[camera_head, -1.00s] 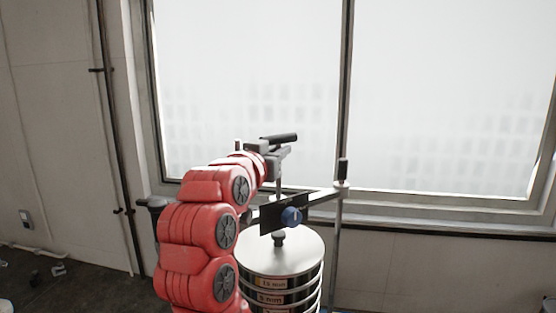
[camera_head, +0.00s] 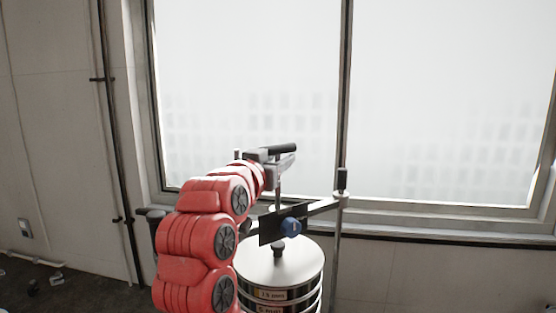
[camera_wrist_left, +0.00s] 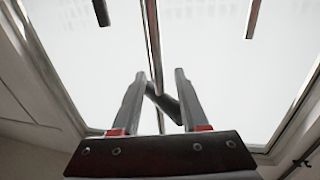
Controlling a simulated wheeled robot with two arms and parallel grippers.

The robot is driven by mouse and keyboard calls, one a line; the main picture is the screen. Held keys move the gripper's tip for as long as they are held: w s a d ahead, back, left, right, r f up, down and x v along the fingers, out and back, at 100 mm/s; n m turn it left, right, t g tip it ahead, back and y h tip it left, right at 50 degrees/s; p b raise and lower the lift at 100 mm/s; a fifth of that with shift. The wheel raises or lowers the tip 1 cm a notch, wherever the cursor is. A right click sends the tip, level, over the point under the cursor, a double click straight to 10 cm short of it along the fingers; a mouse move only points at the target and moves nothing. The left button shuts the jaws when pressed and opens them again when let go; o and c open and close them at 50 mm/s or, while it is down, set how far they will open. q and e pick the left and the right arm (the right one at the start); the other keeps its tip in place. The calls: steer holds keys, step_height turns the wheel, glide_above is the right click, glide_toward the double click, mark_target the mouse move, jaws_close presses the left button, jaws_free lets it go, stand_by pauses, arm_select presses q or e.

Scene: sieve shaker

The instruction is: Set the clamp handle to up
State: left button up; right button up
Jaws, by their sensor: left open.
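In the left wrist view the dark handle (camera_wrist_left: 165,103) lies slanted between the two fingers. My left gripper (camera_head: 284,162) is at the handle; its fingers (camera_wrist_left: 160,75) are open, one on each side of it. I cannot tell whether either finger touches it. The sieve stack (camera_head: 281,262) stands below with a shiny lid. The handle's mount is partly hidden by my gripper. My right gripper is out of view.
A rod with a black top (camera_head: 342,180) stands right of the stack, joined to the crossbar (camera_head: 318,207). Large windows (camera_head: 450,110) and a sill lie behind. The room above the handle is clear. A pale wall (camera_head: 55,140) is at left.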

arm_select(q)
steer(key=b+v, duration=0.2)
steer(key=v, duration=1.5)
steer(key=shift+s, duration=0.2)
steer(key=shift+a+f, duration=0.1)
steer(key=shift+a, duration=0.05)
